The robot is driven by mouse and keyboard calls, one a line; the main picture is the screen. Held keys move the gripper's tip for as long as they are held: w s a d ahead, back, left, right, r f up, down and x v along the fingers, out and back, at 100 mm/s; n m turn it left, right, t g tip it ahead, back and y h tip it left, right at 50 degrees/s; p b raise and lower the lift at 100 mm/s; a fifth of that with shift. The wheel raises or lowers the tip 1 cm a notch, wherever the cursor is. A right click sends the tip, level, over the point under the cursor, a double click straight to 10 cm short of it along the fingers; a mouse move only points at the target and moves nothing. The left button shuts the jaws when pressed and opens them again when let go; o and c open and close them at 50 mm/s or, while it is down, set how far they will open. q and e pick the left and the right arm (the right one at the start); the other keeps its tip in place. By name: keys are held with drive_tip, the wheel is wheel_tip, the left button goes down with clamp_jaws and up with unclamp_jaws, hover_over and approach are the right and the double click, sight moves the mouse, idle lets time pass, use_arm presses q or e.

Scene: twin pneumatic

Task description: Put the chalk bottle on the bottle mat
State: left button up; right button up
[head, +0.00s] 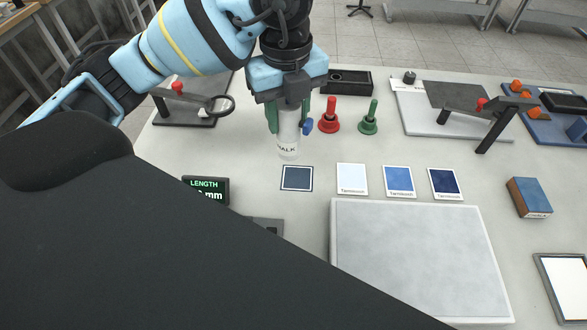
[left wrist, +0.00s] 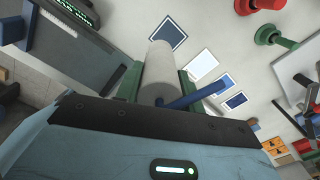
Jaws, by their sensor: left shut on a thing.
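The chalk bottle (head: 288,146) is a whitish cylinder with a "CHALK" label, held upright in the head view. My left gripper (head: 289,122) is shut on it, with green fingers on both sides. In the left wrist view the bottle (left wrist: 159,68) lies between the green fingers, and a blue lever-like part (left wrist: 196,95) sticks out beside it. A dark blue square with a pale border, apparently the bottle mat (head: 297,177), lies just nearer than the bottle's lower end and is bare. It also shows in the left wrist view (left wrist: 167,35). My right gripper is out of view.
Three labelled cards (head: 398,181) lie right of the mat. A red-handled tool (head: 329,118) and a green one (head: 369,120) stand close right of the bottle. A length display (head: 206,190) is at left, a pale grey slab (head: 420,255) in front, and a blue-brown block (head: 529,197) at right.

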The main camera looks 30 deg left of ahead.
sight(288, 153)
use_arm(q)
wheel_tip(288, 153, down, 5)
drive_tip(key=shift+b, duration=0.5)
drive_tip(key=shift+f, duration=2.35)
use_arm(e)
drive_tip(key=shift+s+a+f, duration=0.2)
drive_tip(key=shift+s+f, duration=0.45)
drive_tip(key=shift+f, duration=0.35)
use_arm(q)
drive_tip(key=shift+f, duration=0.1)
drive_tip(key=o, duration=1.1)
drive_tip(key=shift+c, duration=0.2)
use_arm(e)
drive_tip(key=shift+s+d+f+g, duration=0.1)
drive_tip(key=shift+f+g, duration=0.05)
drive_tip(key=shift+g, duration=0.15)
